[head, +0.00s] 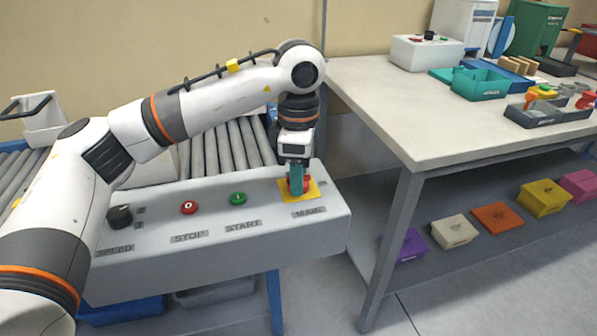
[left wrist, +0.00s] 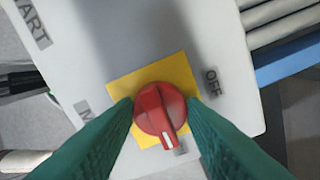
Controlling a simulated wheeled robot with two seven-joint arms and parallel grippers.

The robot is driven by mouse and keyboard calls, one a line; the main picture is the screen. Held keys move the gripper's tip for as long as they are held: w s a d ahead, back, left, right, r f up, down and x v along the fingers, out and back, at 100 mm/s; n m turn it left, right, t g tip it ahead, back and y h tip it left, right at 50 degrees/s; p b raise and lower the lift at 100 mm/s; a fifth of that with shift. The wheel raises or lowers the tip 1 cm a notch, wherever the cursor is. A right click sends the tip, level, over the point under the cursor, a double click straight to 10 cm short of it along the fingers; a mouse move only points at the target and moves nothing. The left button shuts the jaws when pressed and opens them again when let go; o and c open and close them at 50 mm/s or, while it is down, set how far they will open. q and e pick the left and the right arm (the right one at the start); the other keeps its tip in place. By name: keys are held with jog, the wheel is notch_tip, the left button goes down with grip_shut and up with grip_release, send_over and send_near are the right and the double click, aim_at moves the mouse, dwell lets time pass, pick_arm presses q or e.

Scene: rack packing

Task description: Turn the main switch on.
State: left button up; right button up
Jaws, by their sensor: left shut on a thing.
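The main switch (head: 306,186) is a red rotary knob on a yellow square plate, at the right end of the grey control panel (head: 140,262). My left gripper (head: 297,182) comes down on it from above, with its green fingers on either side of the knob. In the left wrist view the red knob (left wrist: 158,106) sits between the two fingertips, which are shut on it. Its white mark points down in the picture, towards a small, partly hidden label (left wrist: 180,152). The OFF label (left wrist: 212,82) is right of the yellow plate. My right gripper is not in view.
The panel also carries a black SPEED knob (head: 120,216), a red STOP button (head: 189,207) and a green START button (head: 238,198). A roller conveyor (head: 225,148) runs behind it. A workbench (head: 400,120) with bins stands at the right.

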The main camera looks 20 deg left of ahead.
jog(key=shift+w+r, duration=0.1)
pick_arm(q)
jog(key=o, duration=1)
jog(key=shift+r, duration=0.2)
jog(key=shift+r+p, duration=1.05)
jog(key=shift+r, duration=4.8)
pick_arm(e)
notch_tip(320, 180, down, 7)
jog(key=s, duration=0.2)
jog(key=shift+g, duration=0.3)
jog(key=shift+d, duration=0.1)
